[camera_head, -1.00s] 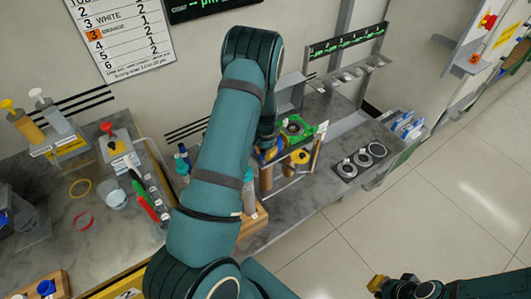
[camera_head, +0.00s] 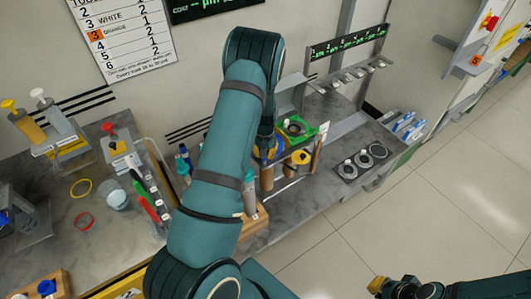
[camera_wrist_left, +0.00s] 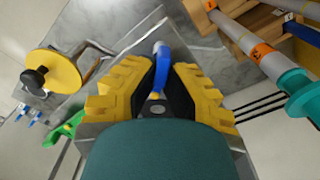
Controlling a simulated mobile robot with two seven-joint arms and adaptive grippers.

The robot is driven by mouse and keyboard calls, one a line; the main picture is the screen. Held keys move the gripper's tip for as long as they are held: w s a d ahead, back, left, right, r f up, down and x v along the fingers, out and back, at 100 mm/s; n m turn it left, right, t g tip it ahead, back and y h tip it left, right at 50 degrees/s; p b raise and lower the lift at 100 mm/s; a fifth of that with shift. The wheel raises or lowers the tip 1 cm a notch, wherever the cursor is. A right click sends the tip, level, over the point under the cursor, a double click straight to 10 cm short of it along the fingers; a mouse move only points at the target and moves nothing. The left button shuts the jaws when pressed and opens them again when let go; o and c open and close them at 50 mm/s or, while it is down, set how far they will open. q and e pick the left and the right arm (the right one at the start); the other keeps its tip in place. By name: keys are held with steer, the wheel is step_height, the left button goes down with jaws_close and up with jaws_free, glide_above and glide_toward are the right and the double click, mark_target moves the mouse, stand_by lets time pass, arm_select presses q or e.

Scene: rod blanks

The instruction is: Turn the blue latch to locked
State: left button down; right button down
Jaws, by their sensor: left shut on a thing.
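The blue latch (camera_wrist_left: 162,70) shows in the left wrist view as a blue lever with a pale end, between the yellow fingers of my left gripper (camera_wrist_left: 158,90). The fingers are shut on it. In the head view, a bit of blue (camera_head: 272,152) shows beside my left wrist, and my own arm hides most of that gripper. I cannot read from these views whether the latch stands at locked. My right gripper (camera_head: 377,284) is at the bottom right of the head view, over the floor and away from the bench. Its yellow tips are too small to tell open from shut.
A yellow disc with a black knob (camera_wrist_left: 54,75) and a green part (camera_wrist_left: 66,130) are near my left gripper. Tubes with orange labels (camera_wrist_left: 262,55) stand on its other side. Dark rings (camera_head: 362,160) lie at the bench's right end. Open floor (camera_head: 440,210) is at right.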

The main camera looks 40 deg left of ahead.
arm_select(q)
steer(key=shift+s+f+n, duration=0.1)
steer(key=shift+n, duration=0.4)
steer(key=c, duration=1)
jaws_free()
steer(key=shift+c, duration=0.2)
steer(key=shift+r, duration=0.6)
step_height(320, 180, up, 11)
